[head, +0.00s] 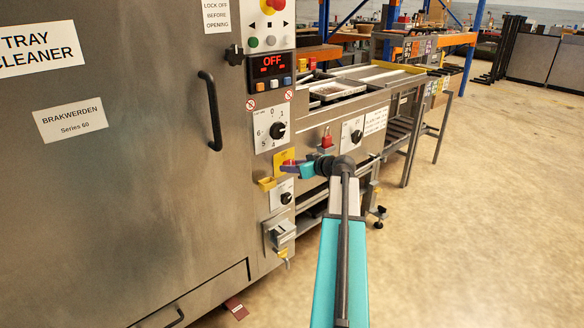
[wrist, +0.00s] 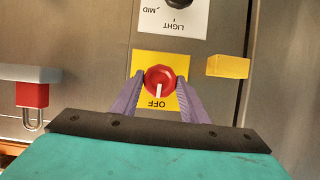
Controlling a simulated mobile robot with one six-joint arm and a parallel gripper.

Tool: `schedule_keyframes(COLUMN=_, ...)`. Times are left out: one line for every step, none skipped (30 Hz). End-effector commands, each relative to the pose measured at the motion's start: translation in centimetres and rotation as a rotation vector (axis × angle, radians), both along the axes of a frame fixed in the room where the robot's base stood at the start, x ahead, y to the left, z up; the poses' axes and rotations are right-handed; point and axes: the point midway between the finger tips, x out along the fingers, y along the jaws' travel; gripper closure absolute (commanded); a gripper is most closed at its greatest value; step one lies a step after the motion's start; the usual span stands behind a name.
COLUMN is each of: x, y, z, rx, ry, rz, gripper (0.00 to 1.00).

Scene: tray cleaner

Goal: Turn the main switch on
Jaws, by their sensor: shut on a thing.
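The main switch is a red knob (wrist: 160,79) on a yellow plate (wrist: 143,62) on the machine's front. The wrist view shows it upside down, with its white mark pointing at the word OFF. In the head view the yellow plate (head: 280,157) shows behind my gripper (head: 290,167), which partly hides the knob. In the wrist view the purple fingers of my gripper (wrist: 160,84) are shut on the knob, one on each side. The display (head: 271,64) on the machine reads OFF in red.
A yellow block (head: 267,184) sticks out beside the switch. A dial (head: 277,131) sits above it and another black knob (head: 286,198) below. A red padlock (head: 327,142) hangs to the right. The door handle (head: 211,110) is to the left. The floor at right is clear.

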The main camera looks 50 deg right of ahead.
Motion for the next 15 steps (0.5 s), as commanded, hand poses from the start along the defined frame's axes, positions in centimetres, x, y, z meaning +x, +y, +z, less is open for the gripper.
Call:
schedule_keyframes(x=0.04, y=0.00, z=0.03, rx=0.013, ry=-0.001, rz=0.002, gripper=0.82)
schedule_keyframes(x=0.04, y=-0.02, z=0.02, rx=0.023, ry=-0.001, rz=0.003, gripper=0.82)
schedule_keyframes(x=0.04, y=-0.05, z=0.02, rx=0.038, ry=-0.002, rz=0.003, gripper=0.82)
schedule_keyframes(x=0.03, y=-0.07, z=0.01, rx=0.051, ry=-0.003, rz=0.003, gripper=0.82)
schedule_keyframes(x=0.03, y=-0.11, z=0.02, rx=0.064, ry=-0.004, rz=0.003, gripper=0.82)
schedule_keyframes(x=0.03, y=-0.16, z=0.02, rx=0.086, ry=-0.005, rz=0.002, gripper=0.82)
schedule_keyframes(x=0.03, y=-0.19, z=0.02, rx=0.102, ry=-0.007, rz=0.002, gripper=0.82)
schedule_keyframes(x=0.03, y=-0.21, z=0.02, rx=0.122, ry=-0.007, rz=0.003, gripper=0.82)
schedule_keyframes(x=0.03, y=-0.24, z=0.02, rx=0.149, ry=-0.010, rz=0.002, gripper=0.82)
schedule_keyframes(x=0.03, y=-0.29, z=0.01, rx=0.170, ry=-0.012, rz=0.002, gripper=0.82)
schedule_keyframes(x=0.03, y=-0.31, z=-0.01, rx=0.193, ry=-0.012, rz=0.001, gripper=0.82)
schedule_keyframes(x=0.03, y=-0.32, z=-0.02, rx=0.225, ry=-0.015, rz=0.002, gripper=0.82)
schedule_keyframes(x=0.04, y=-0.35, z=-0.01, rx=0.250, ry=-0.016, rz=0.001, gripper=0.82)
schedule_keyframes(x=0.05, y=-0.37, z=0.00, rx=0.276, ry=-0.018, rz=0.001, gripper=0.82)
schedule_keyframes(x=0.05, y=-0.38, z=-0.02, rx=0.312, ry=-0.020, rz=0.002, gripper=0.82)
